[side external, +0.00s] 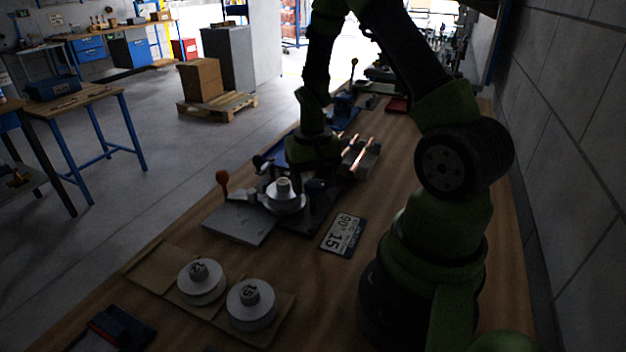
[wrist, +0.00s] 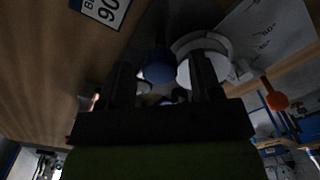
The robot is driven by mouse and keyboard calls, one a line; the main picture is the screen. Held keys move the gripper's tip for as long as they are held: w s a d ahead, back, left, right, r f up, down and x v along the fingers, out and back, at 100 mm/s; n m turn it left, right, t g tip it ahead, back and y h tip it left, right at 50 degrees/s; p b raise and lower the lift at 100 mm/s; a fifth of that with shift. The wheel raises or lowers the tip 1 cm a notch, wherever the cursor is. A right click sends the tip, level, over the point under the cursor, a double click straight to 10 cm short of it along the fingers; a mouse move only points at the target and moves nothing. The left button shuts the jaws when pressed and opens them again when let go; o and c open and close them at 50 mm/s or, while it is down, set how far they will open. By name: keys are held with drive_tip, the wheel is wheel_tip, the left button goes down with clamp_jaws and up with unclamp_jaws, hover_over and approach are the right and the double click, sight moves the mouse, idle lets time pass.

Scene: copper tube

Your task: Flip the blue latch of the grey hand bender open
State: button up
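The grey hand bender (side external: 240,222) stands on the bench in the side view, with a round grey former (side external: 283,201) on it and a handle with an orange-red knob (side external: 222,178). The former (wrist: 190,60) and knob (wrist: 277,101) also show in the wrist view. The blue latch (wrist: 158,66) appears as a dark blue rounded end beside the former; in the side view it is a dim blue shape (side external: 315,187). My gripper (wrist: 160,63) is open, its two fingers on either side of the blue end in the picture. Contact cannot be told. In the side view my gripper (side external: 313,163) is dark above the bender's far side.
Copper tubes (side external: 357,153) lie on a grey block behind the bender. A card reading 90° 15 (side external: 342,234) lies to its right. Two loose round formers (side external: 201,281) (side external: 251,305) sit on a wooden board in front. A wall runs along the right.

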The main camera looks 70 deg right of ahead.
sight(313, 183)
wheel_tip(313, 183, up, 10)
idle(0.7)
